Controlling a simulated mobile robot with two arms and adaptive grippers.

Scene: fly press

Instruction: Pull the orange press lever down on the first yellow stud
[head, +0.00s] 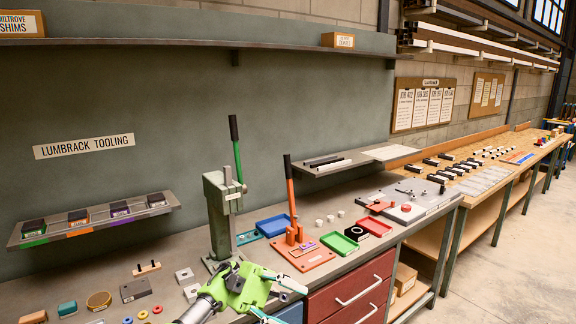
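The orange press lever (291,200) stands nearly upright with a dark grip at its top. It rises from a small orange press on an orange-red base plate (303,257) on the bench. A small purple piece lies on that plate. I cannot make out a yellow stud; it may be hidden or too small. My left gripper (292,305), green with pale blue fingers, is in front of the press at the bottom of the head view. Its fingers are spread, with nothing seen between them, and it is apart from the lever. My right gripper is not in view.
A taller grey press with a green lever (236,150) stands left of the orange press. Blue (273,225), green (338,244) and red (374,227) trays lie around it. Small blocks and rings lie at the front left. A shelf (95,221) hangs at left.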

